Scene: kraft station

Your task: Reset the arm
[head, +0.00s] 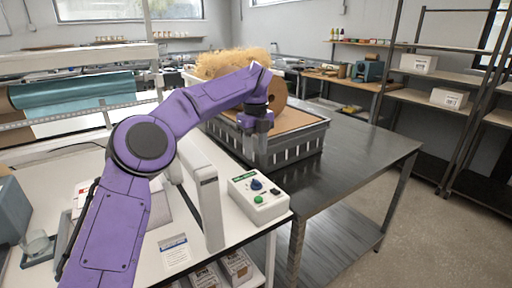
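My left arm, purple with a dark round elbow joint, comes in from the lower left and reaches up and to the right. My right arm and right gripper are not in this view.
The crate stands on a dark metal table (345,150) and holds a brown roll (278,95) and straw-like filling (232,62). A control box (258,198) with a green button and a white upright machine (208,205) stand below the arm. The metal table's right side is clear.

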